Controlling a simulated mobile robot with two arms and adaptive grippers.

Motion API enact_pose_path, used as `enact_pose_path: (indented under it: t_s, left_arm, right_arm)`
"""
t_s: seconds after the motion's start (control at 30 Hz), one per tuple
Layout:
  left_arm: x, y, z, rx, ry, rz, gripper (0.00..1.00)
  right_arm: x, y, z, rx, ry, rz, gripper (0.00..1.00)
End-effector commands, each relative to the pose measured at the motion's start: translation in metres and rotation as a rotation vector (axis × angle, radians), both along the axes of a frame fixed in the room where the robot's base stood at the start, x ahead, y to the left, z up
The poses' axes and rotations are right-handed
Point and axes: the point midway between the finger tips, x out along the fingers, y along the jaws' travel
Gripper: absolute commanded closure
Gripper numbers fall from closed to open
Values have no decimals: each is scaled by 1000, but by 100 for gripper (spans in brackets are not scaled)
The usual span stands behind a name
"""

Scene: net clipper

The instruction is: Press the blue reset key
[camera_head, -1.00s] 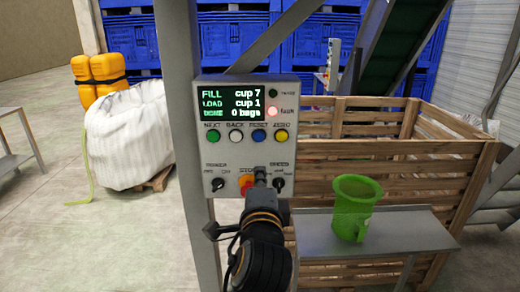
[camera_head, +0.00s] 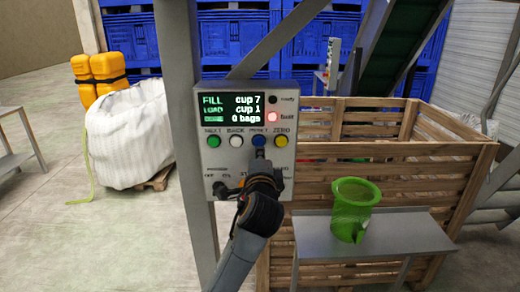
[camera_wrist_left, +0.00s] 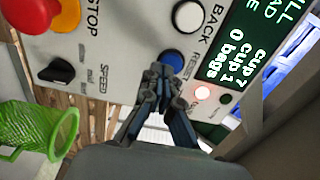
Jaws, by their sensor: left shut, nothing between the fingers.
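The blue reset key (camera_head: 259,139) is in the row of round keys on the grey control panel (camera_head: 289,160), between the white back key (camera_head: 236,140) and the yellow zero key (camera_head: 281,141). My left gripper (camera_head: 260,156) is shut and empty, its tips just below the blue key in the head view. In the left wrist view the blue key (camera_wrist_left: 171,56) shows right by the fingertips (camera_wrist_left: 160,73), which partly overlap its lower edge. I cannot tell whether they touch. The screen (camera_head: 231,106) reads cup 7, cup 1, 0 bags. My right gripper is out of view.
The red fault lamp (camera_head: 272,117) is lit; the ready lamp (camera_head: 272,99) is dark. The red stop button (camera_wrist_left: 67,15) and speed knob (camera_wrist_left: 66,69) sit lower on the panel. A green mesh-like tube (camera_head: 350,228) stands on a metal shelf (camera_head: 407,230) to the right.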

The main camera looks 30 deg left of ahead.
Motion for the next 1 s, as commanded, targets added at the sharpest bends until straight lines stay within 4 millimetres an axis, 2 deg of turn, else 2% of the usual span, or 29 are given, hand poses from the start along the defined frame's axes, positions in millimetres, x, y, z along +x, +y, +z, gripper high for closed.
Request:
enact_pose_path:
  t_s: [0.2, 0.53, 0.77, 1.0]
  left_arm:
    - [12, 8, 0, -1, 0, 0, 100]
    - [13, 8, 0, -1, -1, 0, 100]
    - [29, 18, 2, 0, 0, 0, 100]
    - [29, 18, 1, 0, -2, 1, 100]
  right_arm:
    - [0, 0, 4, 0, 0, 0, 100]
    - [0, 0, 4, 0, 0, 0, 100]
    - [3, 1, 17, 1, -4, 0, 100]
    - [-2, 0, 15, -1, 3, 0, 100]
